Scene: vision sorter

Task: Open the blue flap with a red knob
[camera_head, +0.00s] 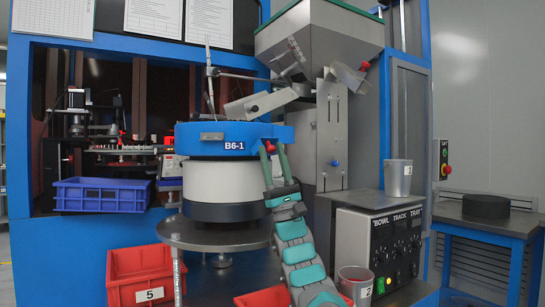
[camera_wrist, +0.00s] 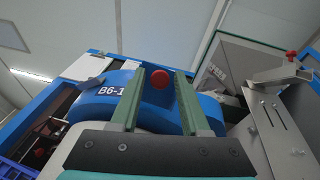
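The red knob (camera_head: 270,147) is on the right side of the blue bowl marked B6-1 (camera_head: 205,137). A blue flap-like panel (camera_head: 280,131) is at that edge; its outline is hard to tell from the bowl. In the wrist view the knob (camera_wrist: 159,78) appears between my gripper's two green fingers (camera_wrist: 160,88), with a small gap on each side. In the head view my gripper (camera_head: 268,155) is at the knob, its fingers apart. I cannot tell whether the fingertips reach past the knob.
A second red knob (camera_head: 364,66) is on a grey metal chute under the hopper (camera_head: 318,40). A grey cup (camera_head: 398,178) stands on the control box at right. A blue crate (camera_head: 102,195) and a red bin (camera_head: 140,275) are at left.

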